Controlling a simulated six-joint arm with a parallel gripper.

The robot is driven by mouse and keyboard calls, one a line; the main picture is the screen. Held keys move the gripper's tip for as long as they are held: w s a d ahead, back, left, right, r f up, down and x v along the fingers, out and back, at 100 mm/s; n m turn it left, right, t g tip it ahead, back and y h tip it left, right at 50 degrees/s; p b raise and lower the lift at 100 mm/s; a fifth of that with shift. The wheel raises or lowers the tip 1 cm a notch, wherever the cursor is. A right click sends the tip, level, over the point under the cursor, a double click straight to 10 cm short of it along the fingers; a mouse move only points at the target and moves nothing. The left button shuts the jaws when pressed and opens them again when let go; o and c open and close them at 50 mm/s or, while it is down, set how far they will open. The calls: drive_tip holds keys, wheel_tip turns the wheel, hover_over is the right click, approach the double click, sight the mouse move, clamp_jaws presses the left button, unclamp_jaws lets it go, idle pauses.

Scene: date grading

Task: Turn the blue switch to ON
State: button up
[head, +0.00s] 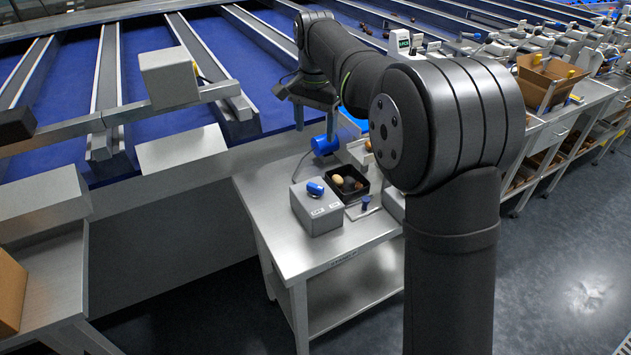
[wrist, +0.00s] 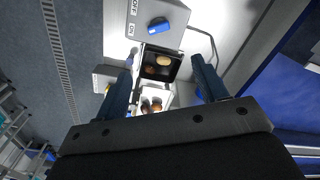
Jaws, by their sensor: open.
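The blue switch (head: 315,188) is a small knob on top of a grey box (head: 318,218) on the steel table. It also shows at the top of the wrist view (wrist: 158,25), with OFF and ON labels on the box beside it. I cannot tell for sure which label the knob points to. My gripper (head: 314,125) is open and empty, held above and behind the box. In the wrist view my gripper's (wrist: 163,66) fingers are spread apart, with the switch beyond their tips. Nothing touches the switch.
A black tray (head: 358,196) with brown and tan dates stands right beside the box. The table's (head: 335,250) front strip is clear. Blue conveyor lanes (head: 148,60) run behind.

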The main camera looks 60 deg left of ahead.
sight(315, 185)
wheel_tip(315, 185, down, 17)
drive_tip(key=shift+f, duration=0.1)
idle(0.5)
drive_tip(key=c, duration=1)
drive_tip(key=shift+n, duration=0.7)
